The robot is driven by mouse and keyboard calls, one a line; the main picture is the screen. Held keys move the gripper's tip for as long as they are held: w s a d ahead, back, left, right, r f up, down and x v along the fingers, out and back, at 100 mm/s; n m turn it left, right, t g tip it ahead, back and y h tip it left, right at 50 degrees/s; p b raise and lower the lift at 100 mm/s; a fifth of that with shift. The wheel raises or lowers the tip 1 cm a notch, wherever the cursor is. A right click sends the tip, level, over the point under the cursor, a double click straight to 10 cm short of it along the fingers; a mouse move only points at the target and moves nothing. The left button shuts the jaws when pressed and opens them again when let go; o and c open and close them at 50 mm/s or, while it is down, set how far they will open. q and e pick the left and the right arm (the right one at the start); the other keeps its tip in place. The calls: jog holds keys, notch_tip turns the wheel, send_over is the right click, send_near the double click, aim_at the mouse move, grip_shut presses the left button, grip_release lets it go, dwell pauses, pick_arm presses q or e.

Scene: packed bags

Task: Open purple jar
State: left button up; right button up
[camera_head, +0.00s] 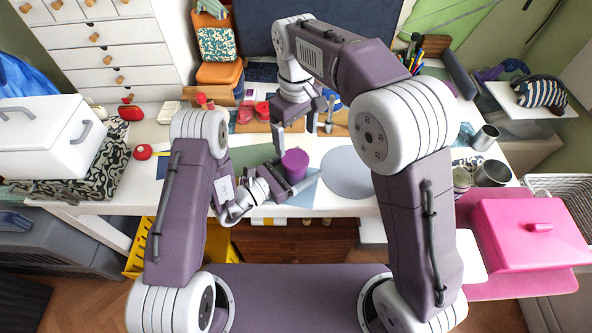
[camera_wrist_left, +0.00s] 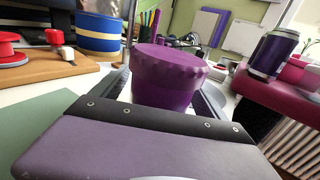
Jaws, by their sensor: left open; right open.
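The purple jar (camera_head: 295,165) stands upright near the front of the white table, and it also shows in the left wrist view (camera_wrist_left: 165,95). Its purple lid (camera_wrist_left: 172,66) has a scalloped edge and sits on top of the jar. My left gripper (camera_head: 286,178) is open and low at the jar's left side, with the jar between its dark fingers in the left wrist view. I cannot tell whether they touch it. My right gripper (camera_head: 304,122) is open and empty. It points down behind the jar, with its fingers spread.
A wooden board with red items (camera_head: 257,113) lies behind the jar. A round grey-blue mat (camera_head: 348,172) lies right of it. A white box (camera_head: 50,135) is far left and a pink box (camera_head: 530,235) far right. Metal cups (camera_head: 485,138) stand at the table's right end.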

pick_arm(q)
jog(key=shift+w+d, duration=0.2)
jog(key=shift+d, duration=0.1)
jog(key=shift+r, duration=0.1)
pick_arm(e)
jog(key=shift+s+a, duration=0.1)
jog(key=shift+a, duration=0.05)
